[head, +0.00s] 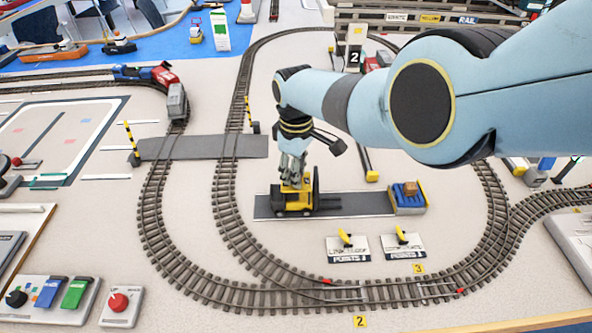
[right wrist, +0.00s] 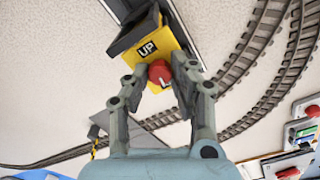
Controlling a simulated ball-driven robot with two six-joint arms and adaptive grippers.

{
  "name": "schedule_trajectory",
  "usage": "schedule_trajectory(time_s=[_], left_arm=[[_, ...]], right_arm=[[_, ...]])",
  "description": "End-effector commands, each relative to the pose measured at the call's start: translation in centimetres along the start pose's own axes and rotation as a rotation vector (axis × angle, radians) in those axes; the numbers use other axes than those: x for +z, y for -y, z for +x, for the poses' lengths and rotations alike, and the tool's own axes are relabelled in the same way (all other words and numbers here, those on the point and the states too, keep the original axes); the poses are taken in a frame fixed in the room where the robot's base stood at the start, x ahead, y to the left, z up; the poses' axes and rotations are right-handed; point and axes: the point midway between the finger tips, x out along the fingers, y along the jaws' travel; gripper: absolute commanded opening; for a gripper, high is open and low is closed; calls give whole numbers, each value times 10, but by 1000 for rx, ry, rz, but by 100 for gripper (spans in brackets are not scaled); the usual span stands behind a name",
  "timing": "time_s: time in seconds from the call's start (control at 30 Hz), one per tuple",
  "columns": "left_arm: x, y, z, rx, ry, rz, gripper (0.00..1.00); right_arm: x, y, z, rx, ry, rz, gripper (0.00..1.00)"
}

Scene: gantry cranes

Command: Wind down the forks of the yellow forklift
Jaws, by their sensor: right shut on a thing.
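The yellow forklift (head: 292,197) stands on a dark grey strip inside the inner track loop, its black mast (head: 316,185) and forks (head: 328,203) pointing right. The forks look low, near the strip. My right gripper (head: 292,172) reaches down onto the forklift's top from above. In the right wrist view, the forklift (right wrist: 165,42) has a red knob (right wrist: 160,72) beside a black "UP" label (right wrist: 147,49). The fingers of my right gripper (right wrist: 160,85) are closed around this red knob. A second label is partly hidden by a finger. My left gripper is not in view.
A blue and yellow pallet stand (head: 407,204) with a brown box (head: 410,188) is at the strip's right end. Two points levers (head: 347,248) (head: 403,245) stand in front. Curved railway track (head: 240,298) surrounds the area. A red and blue train (head: 165,76) is at upper left.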

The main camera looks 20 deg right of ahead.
Motion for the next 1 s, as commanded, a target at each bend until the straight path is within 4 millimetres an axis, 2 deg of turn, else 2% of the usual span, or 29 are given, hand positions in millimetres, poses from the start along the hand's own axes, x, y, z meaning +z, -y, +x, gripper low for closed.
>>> schedule_trajectory(time_s=[0.33, 0.87, 0.9, 1.0], left_arm=[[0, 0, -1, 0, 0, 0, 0], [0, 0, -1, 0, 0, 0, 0], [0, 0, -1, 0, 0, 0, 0], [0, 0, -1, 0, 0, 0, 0]], right_arm=[[0, 0, 0, 1, 0, -130, 0], [0, 0, 0, 0, 0, -149, 0], [0, 0, 0, 0, 0, -149, 29], [0, 0, 0, 0, 0, -149, 42]])
